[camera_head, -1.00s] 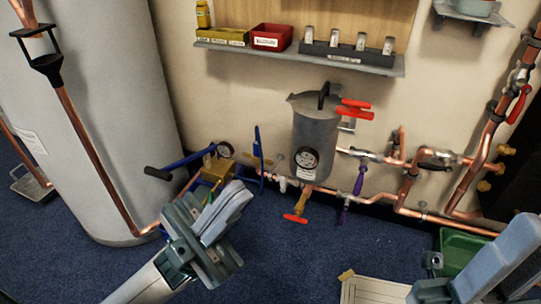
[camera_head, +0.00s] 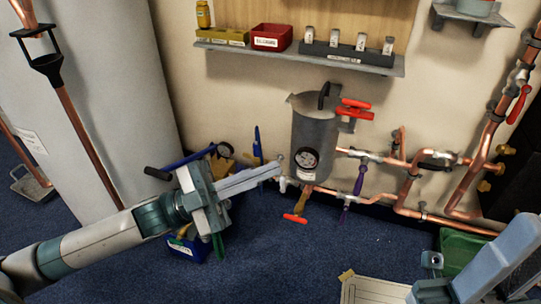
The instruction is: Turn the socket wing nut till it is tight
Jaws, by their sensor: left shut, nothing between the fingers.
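My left gripper (camera_head: 277,168) reaches in from the left with its long grey fingers shut and nothing between them. Its fingertips point right, at the small pipe fittings just left of the grey canister (camera_head: 314,138). I cannot tell whether they touch anything. The socket wing nut cannot be made out clearly; the fingertips cover part of that spot. A pale fitting (camera_head: 283,185) shows just below the tips. My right gripper (camera_head: 490,262) is partly in view at the lower right edge, and its jaw opening cannot be judged.
Copper pipes with purple-handled valves (camera_head: 359,181) run right of the canister. A red-handled valve (camera_head: 295,218) hangs below it. A blue pump frame (camera_head: 185,162) stands behind my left gripper. A shelf (camera_head: 300,58) with bins is above. A green crate (camera_head: 462,243) is at right.

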